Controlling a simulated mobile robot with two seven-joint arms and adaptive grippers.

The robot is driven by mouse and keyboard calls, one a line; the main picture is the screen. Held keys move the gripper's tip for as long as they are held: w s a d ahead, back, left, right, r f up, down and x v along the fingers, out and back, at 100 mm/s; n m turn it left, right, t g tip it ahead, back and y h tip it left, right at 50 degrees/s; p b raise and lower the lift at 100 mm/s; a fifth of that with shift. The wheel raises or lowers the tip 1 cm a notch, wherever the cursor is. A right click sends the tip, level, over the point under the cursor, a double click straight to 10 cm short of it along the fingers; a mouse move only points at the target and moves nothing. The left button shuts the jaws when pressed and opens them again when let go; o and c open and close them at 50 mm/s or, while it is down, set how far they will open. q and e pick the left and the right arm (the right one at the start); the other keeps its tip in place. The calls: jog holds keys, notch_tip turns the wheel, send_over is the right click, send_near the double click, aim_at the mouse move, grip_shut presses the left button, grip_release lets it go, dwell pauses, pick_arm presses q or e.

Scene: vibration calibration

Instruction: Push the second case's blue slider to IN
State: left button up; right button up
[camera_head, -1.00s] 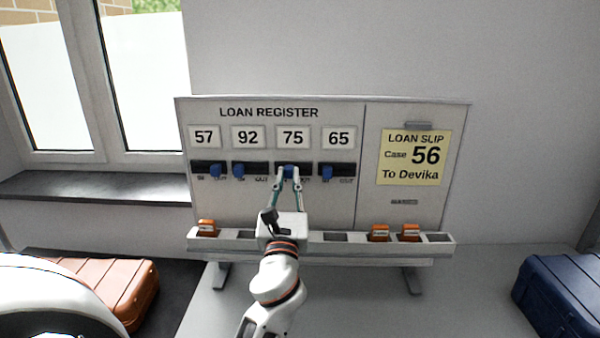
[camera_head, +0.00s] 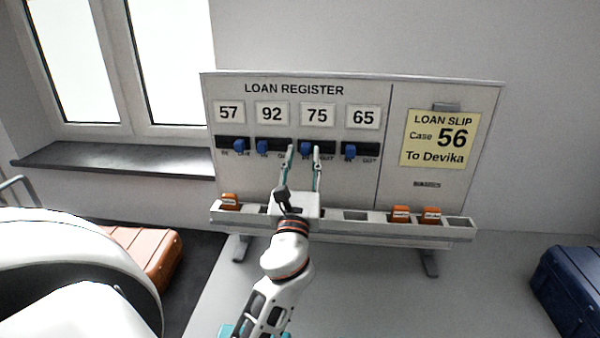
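The loan register board (camera_head: 300,185) carries number cards 57, 92, 75 and 65, each above a dark slot with a blue slider. The slider under 92 (camera_head: 263,146), second from the left, sits at the left, IN end. The slider under 75 (camera_head: 305,147) is near the left end of its slot. My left gripper (camera_head: 304,150) is open, with one finger on each side of the 75 slider; contact cannot be told. The slider under 57 (camera_head: 243,143) is at the right end; the one under 65 (camera_head: 349,150) is at the left. My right gripper is not in view.
A yellow loan slip (camera_head: 439,138) reads Case 56, To Devika. A ledge (camera_head: 375,229) below the board holds orange tags (camera_head: 400,214). An orange case (camera_head: 150,255) lies left, a blue case (camera_head: 570,290) right.

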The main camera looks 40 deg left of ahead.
pick_arm(q)
jog(key=v, duration=1.1)
jog(key=shift+s, duration=0.3)
jog(key=shift+d+f, duration=0.1)
